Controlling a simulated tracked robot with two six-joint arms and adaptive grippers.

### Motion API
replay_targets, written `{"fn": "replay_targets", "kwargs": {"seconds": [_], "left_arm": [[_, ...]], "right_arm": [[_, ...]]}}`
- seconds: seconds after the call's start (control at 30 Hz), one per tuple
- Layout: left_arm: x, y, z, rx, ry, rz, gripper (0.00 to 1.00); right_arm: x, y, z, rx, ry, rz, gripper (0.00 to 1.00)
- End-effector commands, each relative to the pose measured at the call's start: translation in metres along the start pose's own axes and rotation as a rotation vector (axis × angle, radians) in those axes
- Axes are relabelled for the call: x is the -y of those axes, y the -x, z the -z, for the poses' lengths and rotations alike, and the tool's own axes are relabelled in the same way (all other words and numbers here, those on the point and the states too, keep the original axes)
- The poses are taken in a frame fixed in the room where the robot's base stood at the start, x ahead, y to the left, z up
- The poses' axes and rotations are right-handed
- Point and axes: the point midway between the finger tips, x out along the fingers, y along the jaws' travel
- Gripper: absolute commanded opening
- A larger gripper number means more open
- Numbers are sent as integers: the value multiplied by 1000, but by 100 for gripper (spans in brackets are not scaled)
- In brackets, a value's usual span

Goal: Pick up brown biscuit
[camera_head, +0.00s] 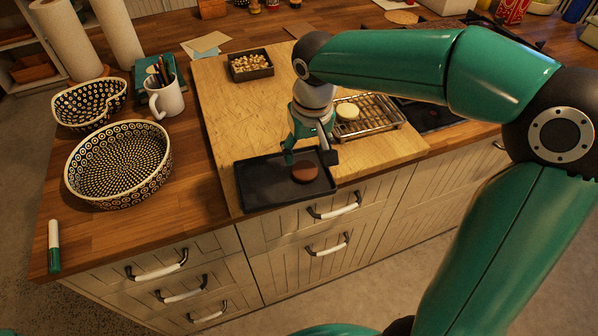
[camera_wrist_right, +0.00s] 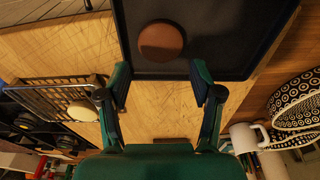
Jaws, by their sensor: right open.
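The brown biscuit (camera_head: 305,172) lies on the dark tray (camera_head: 262,190) at the front of the wooden board. In the right wrist view the round biscuit (camera_wrist_right: 161,41) sits on the tray (camera_wrist_right: 225,25), ahead of the fingertips and between their lines. My right gripper (camera_head: 310,157) is open and empty, above the back part of the tray, just behind the biscuit. Its two fingers (camera_wrist_right: 160,80) show apart in the wrist view, with nothing between them. My left gripper is not in view.
A wire rack (camera_head: 375,117) with a pale biscuit (camera_head: 347,111) stands right of the gripper. A small dark box of nuts (camera_head: 250,65) is at the back of the board (camera_head: 222,100). Patterned bowls (camera_head: 118,160), a white mug (camera_head: 166,98) and a marker (camera_head: 54,247) are at left.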

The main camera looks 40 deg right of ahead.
Motion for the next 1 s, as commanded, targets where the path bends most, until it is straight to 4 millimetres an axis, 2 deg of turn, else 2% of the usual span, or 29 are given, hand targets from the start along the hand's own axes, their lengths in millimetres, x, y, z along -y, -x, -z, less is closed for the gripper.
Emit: {"fn": "replay_targets", "kwargs": {"seconds": [0.33, 0.63, 0.67, 0.9, 1.0], "left_arm": [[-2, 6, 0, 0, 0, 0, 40], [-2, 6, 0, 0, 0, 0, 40], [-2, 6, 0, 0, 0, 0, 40], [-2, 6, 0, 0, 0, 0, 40], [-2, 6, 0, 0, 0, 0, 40]], "right_arm": [[1, -43, -5, 3, 0, -2, 65], [1, -50, -4, -1, 0, -2, 65], [1, -50, -4, -1, 0, -2, 64], [1, -49, -4, -1, 0, -1, 26], [1, -49, -4, -1, 0, -1, 26]]}}
